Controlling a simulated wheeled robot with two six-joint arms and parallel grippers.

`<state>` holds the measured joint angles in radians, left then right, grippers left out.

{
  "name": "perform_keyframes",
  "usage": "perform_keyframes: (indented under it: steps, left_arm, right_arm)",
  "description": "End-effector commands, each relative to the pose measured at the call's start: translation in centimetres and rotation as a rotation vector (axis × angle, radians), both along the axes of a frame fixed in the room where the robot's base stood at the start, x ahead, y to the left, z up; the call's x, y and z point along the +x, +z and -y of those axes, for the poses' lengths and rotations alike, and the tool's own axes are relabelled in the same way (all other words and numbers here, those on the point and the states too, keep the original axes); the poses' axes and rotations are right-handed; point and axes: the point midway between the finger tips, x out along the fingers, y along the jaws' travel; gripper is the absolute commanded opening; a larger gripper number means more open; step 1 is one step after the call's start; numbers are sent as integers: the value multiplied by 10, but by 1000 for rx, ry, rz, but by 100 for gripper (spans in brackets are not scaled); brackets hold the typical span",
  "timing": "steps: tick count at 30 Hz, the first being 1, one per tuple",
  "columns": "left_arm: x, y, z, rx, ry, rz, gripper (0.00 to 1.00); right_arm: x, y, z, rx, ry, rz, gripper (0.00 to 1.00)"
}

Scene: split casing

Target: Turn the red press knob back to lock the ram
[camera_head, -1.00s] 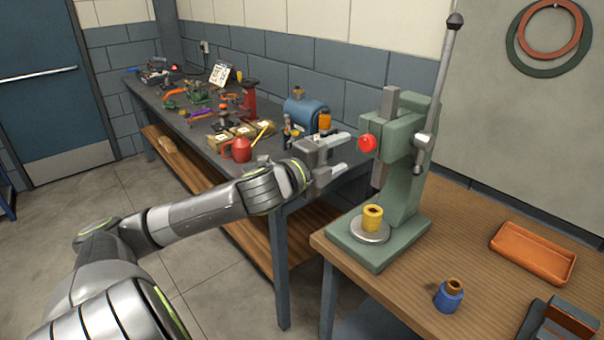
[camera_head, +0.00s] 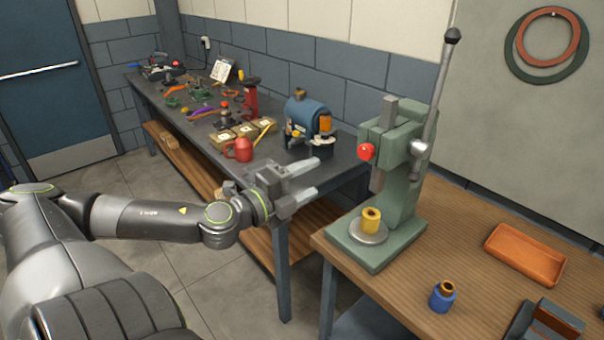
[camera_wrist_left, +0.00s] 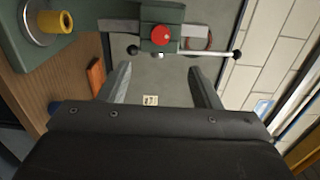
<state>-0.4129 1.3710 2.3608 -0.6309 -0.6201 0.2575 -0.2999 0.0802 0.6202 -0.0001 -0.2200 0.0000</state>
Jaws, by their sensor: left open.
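The red press knob (camera_head: 366,152) sits on the left side of the green press (camera_head: 405,190) head. It also shows in the left wrist view (camera_wrist_left: 161,37), ahead of the fingers and apart from them. The grey ram (camera_head: 377,178) hangs below the press head, above a yellow bushing (camera_head: 370,220) on the round plate (camera_head: 368,232). My left gripper (camera_head: 318,177) is open and empty, left of the knob and a little lower, with clear air between them. In the left wrist view its two fingers (camera_wrist_left: 160,80) stand wide apart. My right gripper is in no view.
The press lever (camera_head: 437,95) rises at the right of the press. A cluttered grey workbench (camera_head: 265,172) stands behind my left arm.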

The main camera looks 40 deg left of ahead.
Motion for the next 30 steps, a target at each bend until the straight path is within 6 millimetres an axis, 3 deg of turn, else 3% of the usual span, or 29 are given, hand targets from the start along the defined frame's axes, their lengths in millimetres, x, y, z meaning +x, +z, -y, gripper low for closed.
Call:
perform_keyframes:
  steps: [6, 25, 28, 30]
  left_arm:
    - [-10, 1, 0, -1, -1, -1, 57]
    - [-11, 0, -1, -1, -1, 0, 57]
    - [-8, -7, -10, -10, 22, -8, 57]
    - [-4, -21, -27, -30, 69, -24, 57]
  right_arm:
    - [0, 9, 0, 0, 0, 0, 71]
    - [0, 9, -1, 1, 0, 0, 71]
    - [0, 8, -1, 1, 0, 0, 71]
    - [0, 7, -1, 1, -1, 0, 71]
